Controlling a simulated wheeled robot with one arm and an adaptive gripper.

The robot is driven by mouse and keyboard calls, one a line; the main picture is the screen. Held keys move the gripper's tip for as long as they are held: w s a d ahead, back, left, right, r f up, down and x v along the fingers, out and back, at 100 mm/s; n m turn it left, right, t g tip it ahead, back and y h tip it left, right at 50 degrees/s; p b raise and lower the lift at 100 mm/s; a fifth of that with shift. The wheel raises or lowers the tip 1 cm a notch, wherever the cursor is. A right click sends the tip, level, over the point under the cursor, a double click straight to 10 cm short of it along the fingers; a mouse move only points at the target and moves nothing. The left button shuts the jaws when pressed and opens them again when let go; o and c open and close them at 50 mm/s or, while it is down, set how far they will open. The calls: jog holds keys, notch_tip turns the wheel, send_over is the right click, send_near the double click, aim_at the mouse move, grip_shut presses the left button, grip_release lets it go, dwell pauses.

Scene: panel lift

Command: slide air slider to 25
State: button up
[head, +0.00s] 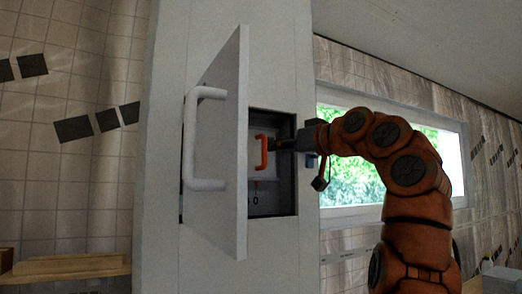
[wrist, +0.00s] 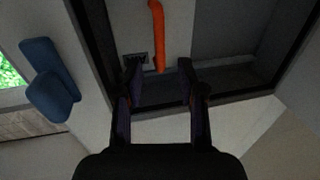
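An orange handle (head: 262,152) stands upright on a pale inner panel (head: 266,190) inside an open recess in the wall. It also shows at the top of the wrist view (wrist: 157,32). My gripper (head: 278,144) reaches into the recess from the right, close to the handle. In the wrist view my gripper (wrist: 161,82) is open, with nothing seen between its fingers. The handle's end lies just beyond the fingertips; I cannot tell whether they touch. A small dark slot (wrist: 136,60) is near the left fingertip. I cannot make out an air slider or a 25 mark.
A white door (head: 220,140) with a white handle (head: 190,140) stands open left of the recess. The recess has dark side walls and a ledge. A blue part (wrist: 48,80) sits outside the recess frame. A window (head: 350,180) is at the right.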

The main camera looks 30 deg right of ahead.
aim_at(264, 161)
jog(key=w, duration=0.2)
jog(key=w+p, duration=0.1)
jog(key=w, duration=0.1)
jog(key=w+p, duration=0.1)
jog(key=w, duration=0.2)
jog(key=shift+w+a, duration=0.1)
jog(key=shift+a, duration=0.3)
grip_shut()
